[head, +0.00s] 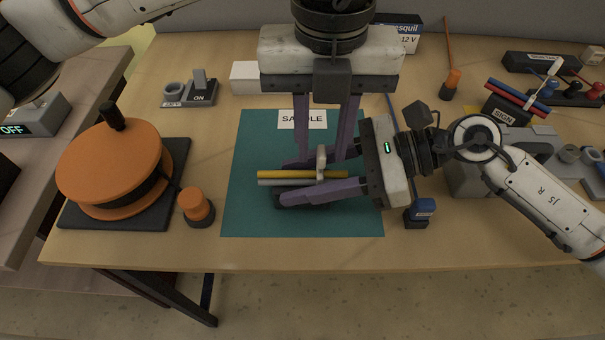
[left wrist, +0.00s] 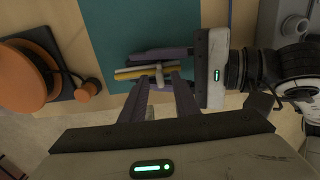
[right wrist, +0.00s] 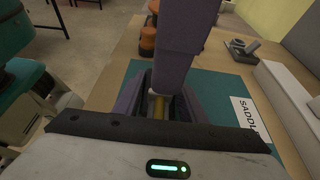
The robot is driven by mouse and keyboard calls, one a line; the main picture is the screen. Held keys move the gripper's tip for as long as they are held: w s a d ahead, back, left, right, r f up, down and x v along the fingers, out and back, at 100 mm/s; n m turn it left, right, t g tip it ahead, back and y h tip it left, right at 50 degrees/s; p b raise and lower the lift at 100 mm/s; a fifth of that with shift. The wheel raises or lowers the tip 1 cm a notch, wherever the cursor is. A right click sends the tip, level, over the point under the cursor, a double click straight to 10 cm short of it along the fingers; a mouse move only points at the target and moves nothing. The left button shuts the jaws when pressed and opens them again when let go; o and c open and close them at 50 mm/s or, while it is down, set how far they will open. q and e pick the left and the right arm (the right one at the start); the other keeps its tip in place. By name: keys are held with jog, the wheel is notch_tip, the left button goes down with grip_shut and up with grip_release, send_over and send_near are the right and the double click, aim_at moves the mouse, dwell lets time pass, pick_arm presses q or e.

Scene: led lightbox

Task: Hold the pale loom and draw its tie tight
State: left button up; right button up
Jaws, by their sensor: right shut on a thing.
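The pale loom (head: 272,178), a yellow and a light grey strand lying side by side, is over the teal mat (head: 250,215). A whitish tie (head: 321,162) is around it, its head and tail standing up; it also shows in the left wrist view (left wrist: 159,76). My right gripper (head: 290,180) comes in from the right and is shut on the loom. My left gripper (head: 323,158) points down from above, its fingers apart on either side of the tie. In the right wrist view a left finger hides much of the loom (right wrist: 159,106).
An orange reel (head: 110,165) on a dark base and a small orange-topped post (head: 196,205) stand left. A red and blue loom (head: 520,97) lies by the SIGN block (head: 498,116) at right. A white block (head: 245,78) is behind the mat. The mat's front part is clear.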

aim_at(322, 150)
pick_arm(q)
grip_shut()
jog(key=shift+r, duration=1.75)
grip_release()
jog(key=shift+r, duration=0.1)
